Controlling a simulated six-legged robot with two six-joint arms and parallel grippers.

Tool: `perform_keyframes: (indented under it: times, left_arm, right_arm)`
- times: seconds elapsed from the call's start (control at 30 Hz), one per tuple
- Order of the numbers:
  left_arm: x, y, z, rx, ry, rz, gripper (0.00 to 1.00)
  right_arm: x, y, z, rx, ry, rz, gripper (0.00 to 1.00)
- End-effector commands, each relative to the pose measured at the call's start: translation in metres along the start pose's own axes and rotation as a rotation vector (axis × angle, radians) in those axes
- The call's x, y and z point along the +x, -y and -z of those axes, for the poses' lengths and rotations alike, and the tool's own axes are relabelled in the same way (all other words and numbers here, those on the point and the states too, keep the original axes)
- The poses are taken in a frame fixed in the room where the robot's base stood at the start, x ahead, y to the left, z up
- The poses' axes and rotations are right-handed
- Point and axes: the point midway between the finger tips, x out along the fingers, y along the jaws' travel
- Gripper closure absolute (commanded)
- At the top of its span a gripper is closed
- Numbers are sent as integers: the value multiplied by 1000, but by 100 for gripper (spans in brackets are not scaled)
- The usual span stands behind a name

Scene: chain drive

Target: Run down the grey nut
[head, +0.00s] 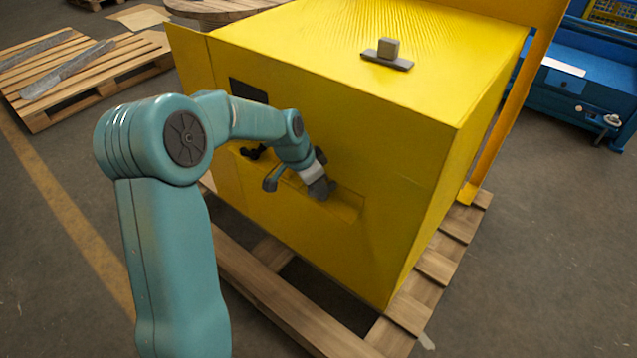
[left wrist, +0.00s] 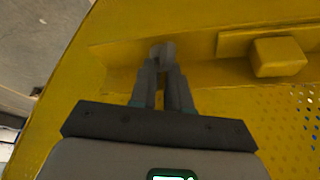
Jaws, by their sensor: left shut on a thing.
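My left gripper (head: 321,187) reaches into a shallow recess in the front face of the yellow machine housing (head: 400,200). In the left wrist view, my left gripper's fingers (left wrist: 164,72) come together on the small grey nut (left wrist: 163,50) in that recess. Only the nut's far part shows beyond the fingertips; what it sits on is hidden. In the head view the gripper covers the nut. My right gripper is in neither view.
A grey block on a flat base (head: 388,54) stands on top of the housing. A yellow raised block (left wrist: 278,57) sits right of the gripper in the left wrist view. The housing rests on a wooden pallet (head: 436,268). A blue machine (head: 575,80) stands at right.

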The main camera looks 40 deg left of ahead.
Motion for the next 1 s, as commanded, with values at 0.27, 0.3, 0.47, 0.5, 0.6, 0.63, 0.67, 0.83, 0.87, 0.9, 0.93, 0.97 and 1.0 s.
perform_keyframes:
  times: [0.27,0.3,0.47,0.5,0.6,0.63,0.67,0.83,0.87,0.9,0.93,0.97,1.0]
  left_arm:
    - [0,0,-1,1,2,1,73]
    - [0,0,-1,0,2,1,73]
    - [0,0,0,0,1,1,73]
    - [-1,0,0,0,1,1,73]
    - [-7,0,0,0,0,2,73]
    - [-10,1,1,0,-1,3,73]
    - [-15,1,1,0,-1,4,73]
    - [-56,1,2,-1,-3,6,73]
    - [-64,1,2,0,-3,6,73]
    - [-75,1,2,0,-3,6,73]
    - [-84,1,2,0,-2,5,73]
    - [-92,1,2,0,-2,6,73]
    - [-102,1,2,0,-2,5,73]
  right_arm:
    - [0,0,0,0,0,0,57]
    - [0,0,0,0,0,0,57]
    - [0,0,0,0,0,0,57]
    - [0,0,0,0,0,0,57]
    - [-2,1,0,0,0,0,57]
    - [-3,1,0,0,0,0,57]
    - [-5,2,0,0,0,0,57]
    - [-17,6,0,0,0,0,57]
    - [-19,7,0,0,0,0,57]
    - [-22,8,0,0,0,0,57]
    - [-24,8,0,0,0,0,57]
    - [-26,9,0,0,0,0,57]
    - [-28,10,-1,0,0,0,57]
